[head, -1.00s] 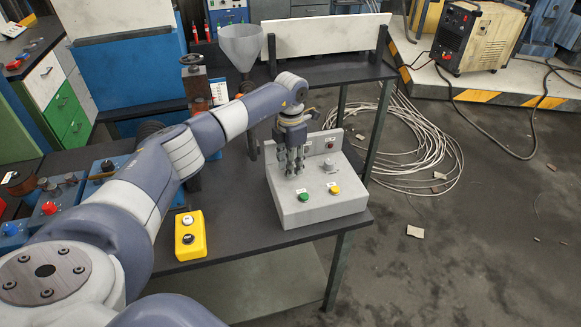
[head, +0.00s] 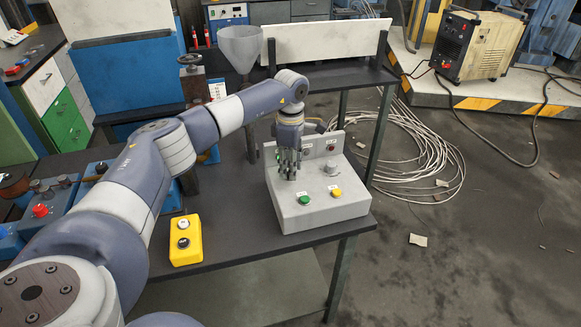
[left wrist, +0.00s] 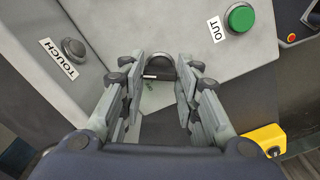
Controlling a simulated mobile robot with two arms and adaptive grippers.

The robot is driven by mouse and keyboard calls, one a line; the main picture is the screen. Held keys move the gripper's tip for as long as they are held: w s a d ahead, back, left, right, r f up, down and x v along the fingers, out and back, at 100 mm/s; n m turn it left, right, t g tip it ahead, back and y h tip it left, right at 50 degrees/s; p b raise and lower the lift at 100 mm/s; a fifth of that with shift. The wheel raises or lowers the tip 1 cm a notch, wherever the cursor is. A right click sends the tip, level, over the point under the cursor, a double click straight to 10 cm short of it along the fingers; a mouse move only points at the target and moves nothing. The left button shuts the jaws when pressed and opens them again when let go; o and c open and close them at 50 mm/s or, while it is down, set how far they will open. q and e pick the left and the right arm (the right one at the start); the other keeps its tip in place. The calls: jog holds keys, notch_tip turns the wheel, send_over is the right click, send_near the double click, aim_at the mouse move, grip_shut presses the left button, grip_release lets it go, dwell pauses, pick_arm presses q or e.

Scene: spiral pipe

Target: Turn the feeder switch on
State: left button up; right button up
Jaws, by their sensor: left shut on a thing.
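A light grey control box (head: 322,212) stands on the dark table, with a sloped front panel and an upright back panel. My left gripper (head: 288,174) points down onto the left part of its front panel. In the left wrist view, a dark round switch knob (left wrist: 160,68) with a white mark sits between my left fingertips (left wrist: 160,78). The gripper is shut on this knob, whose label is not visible. A green button (head: 304,200) labelled OUT also shows in the left wrist view (left wrist: 240,18). My right gripper is not in view.
The front panel also has a yellow button (head: 336,192) and a grey knob (head: 331,167); a red button (head: 331,149) is on the back panel. A yellow two-button box (head: 186,240) stands at the table's front edge. A funnel (head: 241,45) rises behind my arm.

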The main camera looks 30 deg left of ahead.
pick_arm(q)
jog(key=shift+m, duration=0.4)
jog(key=o, duration=1.1)
jog(key=shift+c, duration=0.2)
notch_tip(320, 180, up, 12)
